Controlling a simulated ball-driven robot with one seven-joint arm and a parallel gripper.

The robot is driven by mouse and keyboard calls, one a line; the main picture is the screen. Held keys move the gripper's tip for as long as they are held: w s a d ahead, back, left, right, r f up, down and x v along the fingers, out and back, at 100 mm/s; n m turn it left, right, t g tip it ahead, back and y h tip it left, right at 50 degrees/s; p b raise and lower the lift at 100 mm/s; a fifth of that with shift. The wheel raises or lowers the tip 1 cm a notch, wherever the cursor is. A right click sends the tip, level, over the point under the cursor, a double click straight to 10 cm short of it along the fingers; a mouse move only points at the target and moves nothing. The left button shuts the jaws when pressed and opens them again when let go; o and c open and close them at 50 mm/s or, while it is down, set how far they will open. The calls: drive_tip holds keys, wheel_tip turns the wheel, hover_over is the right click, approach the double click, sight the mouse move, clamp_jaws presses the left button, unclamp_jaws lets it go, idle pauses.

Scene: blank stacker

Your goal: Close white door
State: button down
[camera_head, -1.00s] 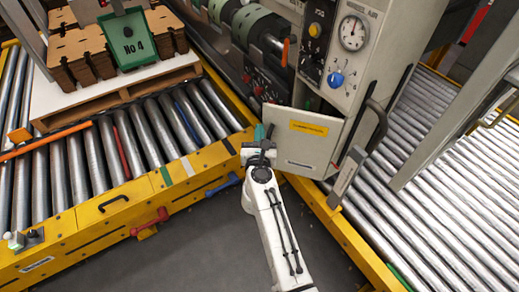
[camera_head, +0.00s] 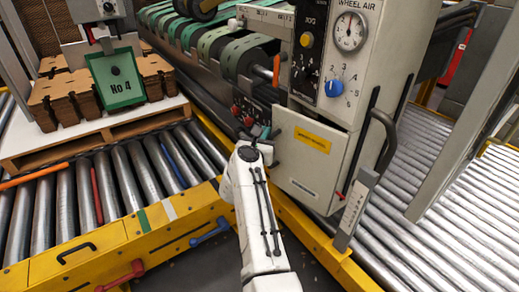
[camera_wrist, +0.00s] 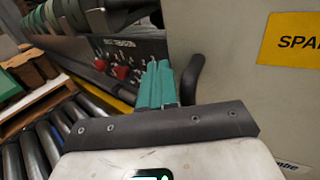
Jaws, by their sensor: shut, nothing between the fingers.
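The white door (camera_head: 310,175), with a yellow label, hangs on the lower front of the light grey machine cabinet. It stands ajar, with a dark gap along its top. A dark handle shows at its left edge in the wrist view (camera_wrist: 192,80). My gripper (camera_head: 262,131) is at the door's left edge, with its teal fingers shut and empty. In the wrist view the fingers (camera_wrist: 157,84) are just left of the handle and the door's face (camera_wrist: 225,65) fills the right side. I cannot tell whether they touch the door. My arm hides part of the area below.
A yellow-framed roller conveyor (camera_head: 120,240) lies to the left, carrying a pallet (camera_head: 100,130) of brown boards. Another roller conveyor (camera_head: 450,215) lies to the right. A grey curved handle (camera_head: 385,135) juts from the cabinet to the right of the door.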

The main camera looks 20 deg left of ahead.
drive_tip(key=shift+w+d+b, duration=0.2)
drive_tip(key=shift+w+b, duration=0.25)
drive_tip(key=shift+w, duration=0.1)
drive_tip(key=shift+w+d+b, duration=0.15)
drive_tip(key=shift+w+b, duration=0.3)
drive_tip(key=shift+w, duration=0.05)
drive_tip(key=shift+s, duration=0.1)
